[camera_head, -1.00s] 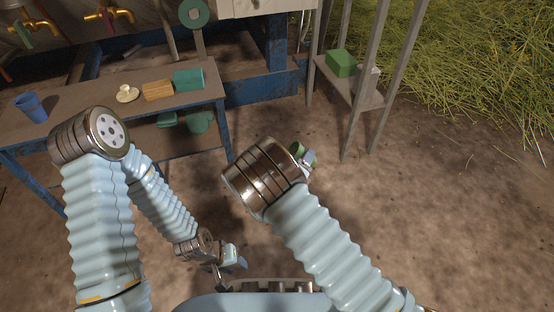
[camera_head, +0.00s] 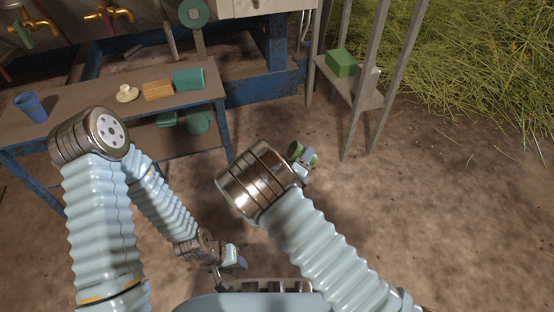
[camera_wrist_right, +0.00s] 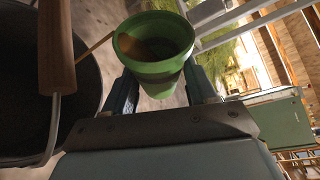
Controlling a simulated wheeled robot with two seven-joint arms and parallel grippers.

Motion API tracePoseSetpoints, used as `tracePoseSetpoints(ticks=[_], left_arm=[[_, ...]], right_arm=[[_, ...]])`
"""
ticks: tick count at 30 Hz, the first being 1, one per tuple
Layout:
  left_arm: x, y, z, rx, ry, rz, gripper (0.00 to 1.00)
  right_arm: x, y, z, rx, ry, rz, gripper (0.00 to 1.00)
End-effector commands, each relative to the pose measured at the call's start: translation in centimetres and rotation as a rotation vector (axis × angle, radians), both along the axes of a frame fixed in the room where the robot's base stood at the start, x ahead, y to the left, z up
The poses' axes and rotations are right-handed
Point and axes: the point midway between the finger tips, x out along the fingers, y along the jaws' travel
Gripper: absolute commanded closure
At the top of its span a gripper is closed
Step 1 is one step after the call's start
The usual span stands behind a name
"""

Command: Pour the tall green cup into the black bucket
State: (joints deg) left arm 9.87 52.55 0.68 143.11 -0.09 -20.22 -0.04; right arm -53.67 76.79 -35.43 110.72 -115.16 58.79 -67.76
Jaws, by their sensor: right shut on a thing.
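The tall green cup (camera_wrist_right: 152,72) is held between the fingers of my right gripper (camera_wrist_right: 160,88) in the right wrist view. Its open mouth faces that camera, and a brownish patch shows inside. In the head view the cup (camera_head: 296,150) is a small green patch beyond my right wrist, mostly hidden. A dark round vessel, apparently the black bucket (camera_wrist_right: 82,75), is at the left of the wrist view, beside the cup and apart from it in the picture. I cannot make it out in the head view. My left gripper (camera_head: 229,268) is low near my base, away from the cup; its jaw opening is unclear.
A wooden grip (camera_wrist_right: 56,45) on a wire handle crosses the dark vessel. A workbench (camera_head: 80,112) at the left bears a blue cup (camera_head: 31,107), a cream lidded piece (camera_head: 127,94) and two blocks. A shelf stand (camera_head: 352,88) with a green box is at the right.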

Motion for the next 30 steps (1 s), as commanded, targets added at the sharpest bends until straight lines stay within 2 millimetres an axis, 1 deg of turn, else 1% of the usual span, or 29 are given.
tracePoseSetpoints(ticks=[30], left_arm=[[0.02,0.0,-0.29,0.0,-0.001,0.0,0.6]], right_arm=[[0.02,0.11,0.6,-0.11,0.009,0.0,0.77]])
